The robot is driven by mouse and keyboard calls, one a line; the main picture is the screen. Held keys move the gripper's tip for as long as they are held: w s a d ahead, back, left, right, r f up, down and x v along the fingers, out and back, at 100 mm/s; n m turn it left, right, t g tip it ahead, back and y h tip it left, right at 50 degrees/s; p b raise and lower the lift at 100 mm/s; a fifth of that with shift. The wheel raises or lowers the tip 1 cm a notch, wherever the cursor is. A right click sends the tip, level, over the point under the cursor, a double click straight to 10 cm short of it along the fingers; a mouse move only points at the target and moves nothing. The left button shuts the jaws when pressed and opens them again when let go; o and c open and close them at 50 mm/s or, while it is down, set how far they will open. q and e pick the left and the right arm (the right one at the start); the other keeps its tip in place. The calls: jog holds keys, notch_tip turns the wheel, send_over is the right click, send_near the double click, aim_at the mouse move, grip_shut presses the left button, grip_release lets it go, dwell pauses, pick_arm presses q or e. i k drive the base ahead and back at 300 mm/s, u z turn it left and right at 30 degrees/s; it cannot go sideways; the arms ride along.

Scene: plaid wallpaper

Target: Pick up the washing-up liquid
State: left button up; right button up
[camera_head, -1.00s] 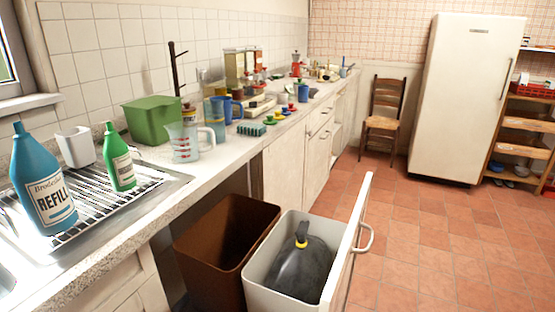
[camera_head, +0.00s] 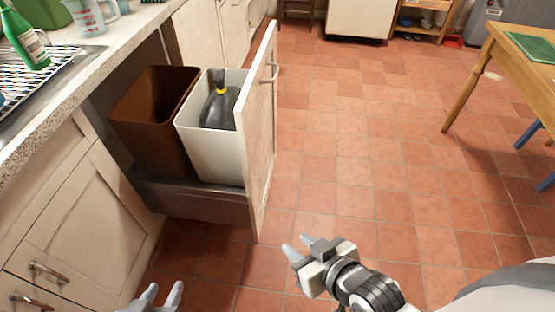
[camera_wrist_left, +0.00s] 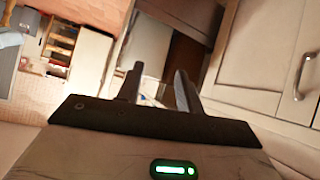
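A green bottle (camera_head: 25,42) with a white label stands on the wire drying rack at the upper left of the head view; its top is cut off by the frame. The label is too small to read. My left gripper (camera_head: 163,292) shows at the bottom edge of the head view, its fingers apart and empty, low and well away from the bottle. The left wrist view shows the same open fingers (camera_wrist_left: 160,78) with nothing between them. My right gripper (camera_head: 295,246) is over the floor at the lower middle, fingers apart and empty.
A pulled-out bin drawer (camera_head: 262,140) holds a brown bin (camera_head: 150,125) and a white bin (camera_head: 210,150) with a black bag, standing out from the counter. A measuring jug (camera_head: 92,15) is behind the bottle. A wooden table (camera_head: 505,70) is at right. The tiled floor between is clear.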

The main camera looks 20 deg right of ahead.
aim_at(18, 30)
jog(key=z, duration=0.75)
jog(key=i, duration=0.65)
jog(key=u, duration=2)
jog(key=i, duration=0.1)
